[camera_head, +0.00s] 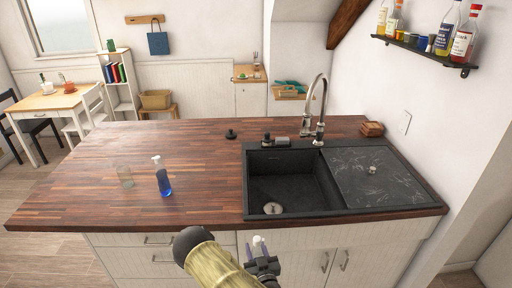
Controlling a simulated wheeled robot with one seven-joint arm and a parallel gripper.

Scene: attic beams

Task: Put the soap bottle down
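A bottle of blue liquid with a white top (163,178), which looks like the soap bottle, stands upright on the dark wooden counter (90,190), left of the sink. My gripper (260,246) is at the bottom centre, in front of the counter's front edge and well apart from that bottle. Small whitish and purple parts show at its tips. They are too small to tell whether they are fingers or a held thing, or whether the gripper is open.
The black sink (247,187) with a tall tap (318,108) fills the counter's right part. A small dark item (231,134) lies near the back. Counter between bottle and sink is clear.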

